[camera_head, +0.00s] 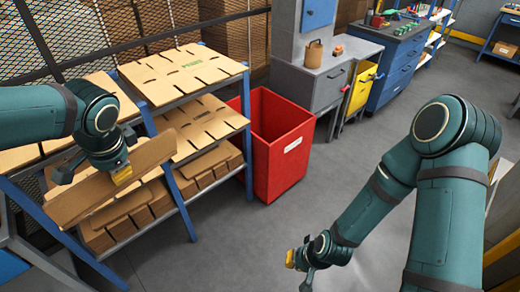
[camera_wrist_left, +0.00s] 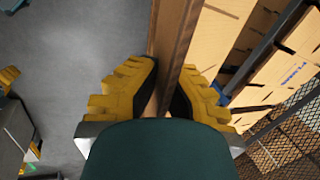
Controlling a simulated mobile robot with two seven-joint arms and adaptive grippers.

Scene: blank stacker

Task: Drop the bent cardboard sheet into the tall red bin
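The bent cardboard sheet (camera_head: 85,203) is a brown panel held on a slant in front of the shelf rack at the left. My left gripper (camera_head: 122,174) is shut on its upper edge. In the left wrist view, the yellow fingers of the left gripper (camera_wrist_left: 163,95) press on both sides of the sheet (camera_wrist_left: 172,35). The tall red bin (camera_head: 278,150) stands on the floor right of the rack, apart from the sheet; its open top shows, but its bottom is hidden. My right gripper (camera_head: 291,259) is low over the floor at bottom centre, too small to read.
The blue-framed rack (camera_head: 180,205) carries flat slotted cardboard sheets (camera_head: 180,72) and stacked cardboard pieces on its shelves. A wire mesh fence (camera_head: 150,22) stands behind it. A grey cabinet (camera_head: 325,85) and a yellow bin (camera_head: 361,88) stand beyond the red bin. Grey floor in front is clear.

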